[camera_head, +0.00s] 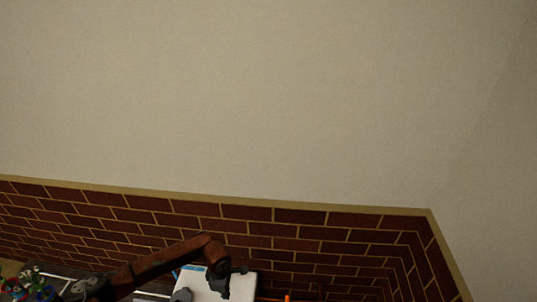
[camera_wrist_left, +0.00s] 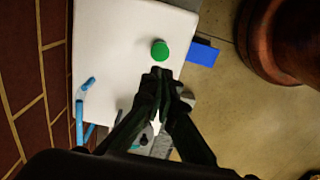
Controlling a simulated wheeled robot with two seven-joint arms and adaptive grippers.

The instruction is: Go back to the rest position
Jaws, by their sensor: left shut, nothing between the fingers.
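My left arm comes in from the left along the bottom of the head view and bends down to my left gripper (camera_head: 220,288), which is small and dark there. In the left wrist view my left gripper (camera_wrist_left: 160,74) has its fingertips together with nothing between them. It is over a white surface (camera_wrist_left: 110,40). A round green thing (camera_wrist_left: 160,50) is just beyond the fingertips in that view, and I cannot tell how far below them it is. My right gripper is not in view.
A blue block (camera_wrist_left: 202,53) is at the white surface's edge, and blue tube-like pieces (camera_wrist_left: 80,122) are on the other side. A large reddish-brown round object (camera_wrist_left: 285,40) stands on the floor. Flowers (camera_head: 30,284) are at bottom left. A brick wall (camera_head: 300,235) runs behind.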

